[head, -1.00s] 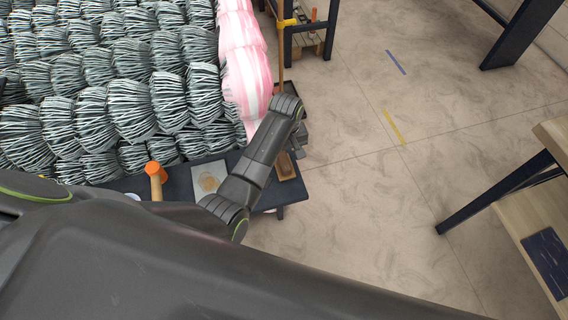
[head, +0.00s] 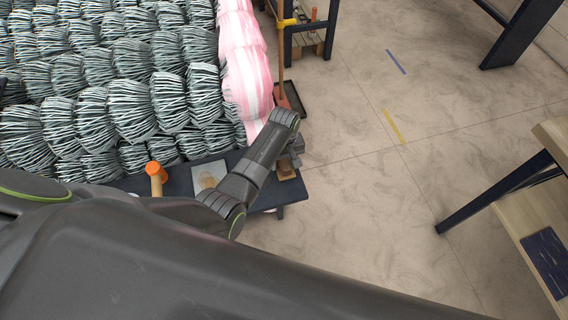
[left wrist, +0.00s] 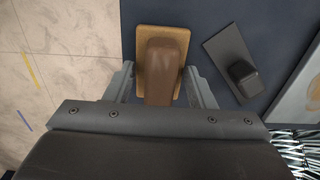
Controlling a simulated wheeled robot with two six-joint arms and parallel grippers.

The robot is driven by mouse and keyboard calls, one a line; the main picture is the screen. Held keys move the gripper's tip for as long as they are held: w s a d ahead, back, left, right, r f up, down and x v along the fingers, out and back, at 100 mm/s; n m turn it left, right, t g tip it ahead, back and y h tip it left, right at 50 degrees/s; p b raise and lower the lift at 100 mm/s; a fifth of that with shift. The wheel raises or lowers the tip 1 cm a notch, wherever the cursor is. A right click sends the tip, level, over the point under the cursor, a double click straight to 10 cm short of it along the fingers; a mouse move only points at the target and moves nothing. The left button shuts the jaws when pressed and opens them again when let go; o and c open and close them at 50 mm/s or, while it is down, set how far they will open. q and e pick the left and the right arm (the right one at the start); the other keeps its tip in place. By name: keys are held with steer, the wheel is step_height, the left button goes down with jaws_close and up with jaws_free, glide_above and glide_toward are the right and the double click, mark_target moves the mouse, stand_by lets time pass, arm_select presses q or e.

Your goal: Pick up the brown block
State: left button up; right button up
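The brown block (left wrist: 162,72) lies on the dark table and has a darker brown raised handle on a lighter tan base. It also shows in the head view (head: 286,172), near the table's right end, partly hidden by my arm. My left gripper (left wrist: 160,82) is open, with one finger on each side of the block in the left wrist view. I cannot tell whether the fingers touch it. In the head view the left gripper (head: 292,152) is just above the block. My right gripper is not in view.
A dark grey block with a raised handle (left wrist: 235,62) lies beside the brown one. An orange-headed mallet (head: 155,172) and a light board (head: 207,175) are on the table (head: 180,183). Bundles of grey and pink strands fill the back.

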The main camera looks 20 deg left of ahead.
mark_target(284, 160)
arm_select(q)
steer(key=shift+c, duration=0.4)
steer(key=shift+r, duration=0.55)
step_height(284, 160, up, 9)
